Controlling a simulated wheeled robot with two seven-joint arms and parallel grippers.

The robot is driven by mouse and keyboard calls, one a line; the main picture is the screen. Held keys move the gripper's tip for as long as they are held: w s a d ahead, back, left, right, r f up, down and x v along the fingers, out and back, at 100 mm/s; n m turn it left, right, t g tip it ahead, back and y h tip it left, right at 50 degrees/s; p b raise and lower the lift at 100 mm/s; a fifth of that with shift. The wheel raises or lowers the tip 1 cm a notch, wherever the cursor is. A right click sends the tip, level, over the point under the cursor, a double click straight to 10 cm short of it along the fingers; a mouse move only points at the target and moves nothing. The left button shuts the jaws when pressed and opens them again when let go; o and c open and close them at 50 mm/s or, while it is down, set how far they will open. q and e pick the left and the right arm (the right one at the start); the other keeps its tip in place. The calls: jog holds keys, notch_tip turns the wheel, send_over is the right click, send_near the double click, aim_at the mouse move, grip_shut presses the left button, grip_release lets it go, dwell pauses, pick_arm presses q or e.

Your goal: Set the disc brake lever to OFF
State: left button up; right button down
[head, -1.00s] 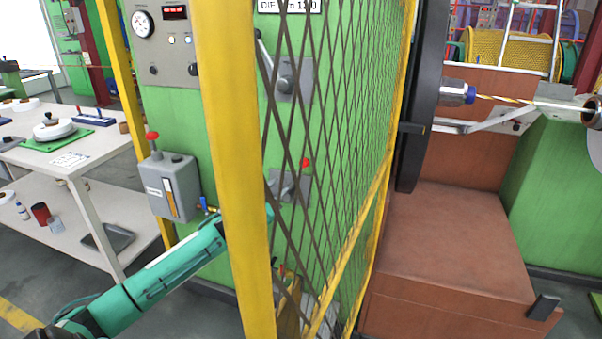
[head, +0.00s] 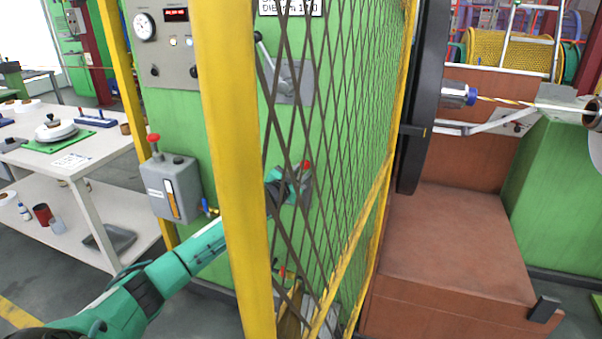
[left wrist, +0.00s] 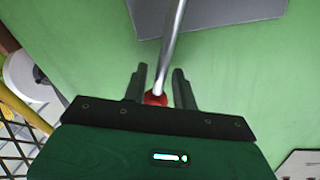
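A lever with a red knob (head: 306,164) sits low on the green cabinet behind the yellow mesh guard. No label for it is readable. My left gripper (head: 292,182) is at this lever, partly hidden by the mesh. In the left wrist view the red knob (left wrist: 155,98) lies between the two fingers of my left gripper (left wrist: 160,84), which stand apart with a small gap at the right finger. The lever's metal rod (left wrist: 173,45) runs up from the knob to a grey plate (left wrist: 215,12). My right gripper is not in view.
A yellow post (head: 232,160) and mesh guard (head: 345,130) stand in front of the cabinet. Another lever (head: 265,55) is higher on the cabinet. A grey box (head: 172,188) with a red-topped lever is left of the post. A white table (head: 105,150) stands further left.

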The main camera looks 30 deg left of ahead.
pick_arm(q)
jog(key=shift+w, duration=0.3)
jog(key=shift+c, duration=0.2)
grip_shut()
